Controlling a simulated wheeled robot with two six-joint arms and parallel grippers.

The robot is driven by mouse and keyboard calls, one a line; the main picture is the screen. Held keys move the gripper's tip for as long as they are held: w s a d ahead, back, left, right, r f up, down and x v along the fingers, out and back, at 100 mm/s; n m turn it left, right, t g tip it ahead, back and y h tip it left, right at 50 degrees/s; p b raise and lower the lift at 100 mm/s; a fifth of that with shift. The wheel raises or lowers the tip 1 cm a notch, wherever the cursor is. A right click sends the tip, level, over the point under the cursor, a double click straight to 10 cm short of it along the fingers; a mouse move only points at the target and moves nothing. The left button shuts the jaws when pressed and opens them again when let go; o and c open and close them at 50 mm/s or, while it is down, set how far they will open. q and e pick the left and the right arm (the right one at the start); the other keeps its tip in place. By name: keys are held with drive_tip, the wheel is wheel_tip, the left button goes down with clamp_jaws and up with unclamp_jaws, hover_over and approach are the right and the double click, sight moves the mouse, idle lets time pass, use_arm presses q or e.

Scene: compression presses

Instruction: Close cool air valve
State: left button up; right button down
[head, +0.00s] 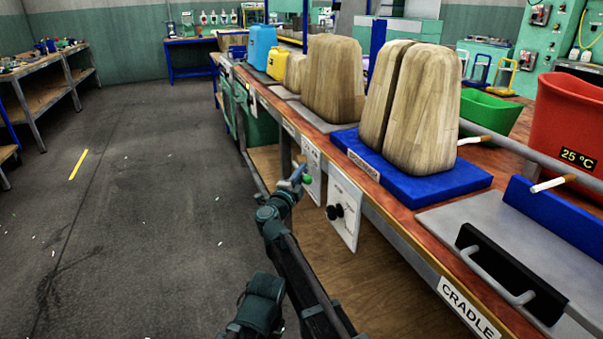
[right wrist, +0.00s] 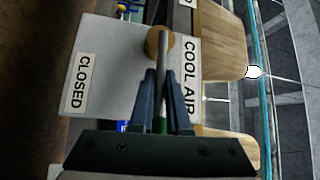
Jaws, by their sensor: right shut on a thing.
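The cool air valve is on a white panel (head: 312,172) on the front of the bench, and the panel fills the middle of the right wrist view (right wrist: 112,65). It carries a "COOL AIR" label (right wrist: 189,78) and a "CLOSED" label (right wrist: 81,82). The valve has a round brass-coloured hub (right wrist: 159,42) and a thin lever (right wrist: 160,105), partly green, running from the hub down between my fingers. My right gripper (head: 301,176) is shut on the lever, one finger on each side in the right wrist view (right wrist: 160,90). My left gripper is out of view.
A second white panel with a black knob (head: 335,211) sits nearer me on the bench front. Above are wooden blocks on a blue base (head: 430,192), and a tray with a handle marked "CRADLE" (head: 466,308).

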idle(0.8)
drive_tip(key=shift+f+b, duration=0.35)
drive_tip(key=shift+b, duration=0.3)
drive_tip(key=f+m+h+b, duration=0.1)
drive_tip(key=b, duration=0.1)
drive_tip(key=f+m+t+h+b, duration=0.1)
drive_tip(key=m+b, duration=0.1)
drive_tip(key=b, duration=0.1)
drive_tip(key=m+t+h+b, duration=0.1)
drive_tip(key=m+b, duration=0.1)
drive_tip(key=b, duration=0.1)
drive_tip(key=shift+w+a+f+h, duration=0.1)
drive_tip(key=shift+w+f+h, duration=0.2)
drive_tip(key=shift+w+f, duration=0.1)
drive_tip(key=shift+w+a+f+m+h+b, duration=0.15)
drive_tip(key=shift+m+h+b, duration=0.35)
drive_tip(key=shift+m+b, duration=0.25)
drive_tip(key=shift+w+d+f+m+h+b, duration=0.1)
drive_tip(key=shift+m+h+b, duration=0.45)
drive_tip(key=shift+b, duration=0.25)
drive_tip(key=shift+s, duration=0.1)
drive_tip(key=c, duration=0.9)
unclamp_jaws()
